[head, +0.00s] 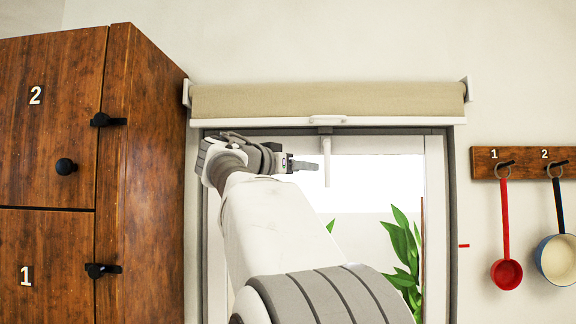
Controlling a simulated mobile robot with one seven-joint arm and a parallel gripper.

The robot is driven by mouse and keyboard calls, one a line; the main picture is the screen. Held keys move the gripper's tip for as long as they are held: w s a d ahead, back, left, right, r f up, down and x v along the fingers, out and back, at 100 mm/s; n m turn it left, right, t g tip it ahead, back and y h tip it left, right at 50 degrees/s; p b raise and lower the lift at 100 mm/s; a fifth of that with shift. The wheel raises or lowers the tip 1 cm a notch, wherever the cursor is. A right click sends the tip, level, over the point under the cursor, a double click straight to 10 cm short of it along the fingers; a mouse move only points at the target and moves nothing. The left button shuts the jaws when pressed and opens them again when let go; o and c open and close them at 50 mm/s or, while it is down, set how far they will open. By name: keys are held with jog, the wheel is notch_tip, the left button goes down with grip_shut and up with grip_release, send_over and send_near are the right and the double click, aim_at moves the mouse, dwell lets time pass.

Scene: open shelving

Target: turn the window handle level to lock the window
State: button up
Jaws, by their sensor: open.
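The window (435,190) has a grey outer frame and white inner frame under a rolled blind. The window handle (327,162) is white and hangs straight down from a grey mount near the top middle of the frame. My gripper (312,165) is open just left of the handle, its dark finger pointing right towards it. I cannot tell whether they touch, and the far finger is hard to make out. My arm hides the window's lower left.
A beige blind (330,100) with a white bottom bar sits just above the handle. A wooden cabinet (140,180) stands at left. A red ladle (506,270) and a blue pan (558,258) hang from a rack (525,160) at right. A plant (404,245) shows through the glass.

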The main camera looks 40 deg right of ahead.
aim_at(326, 170)
jog(key=p+x, duration=0.4)
jog(key=x, duration=0.7)
jog(key=shift+d+p, duration=0.15)
jog(key=shift+p, duration=0.15)
jog(key=shift+w+d, duration=0.2)
jog(key=shift+d, duration=0.2)
grip_shut()
dwell(0.5)
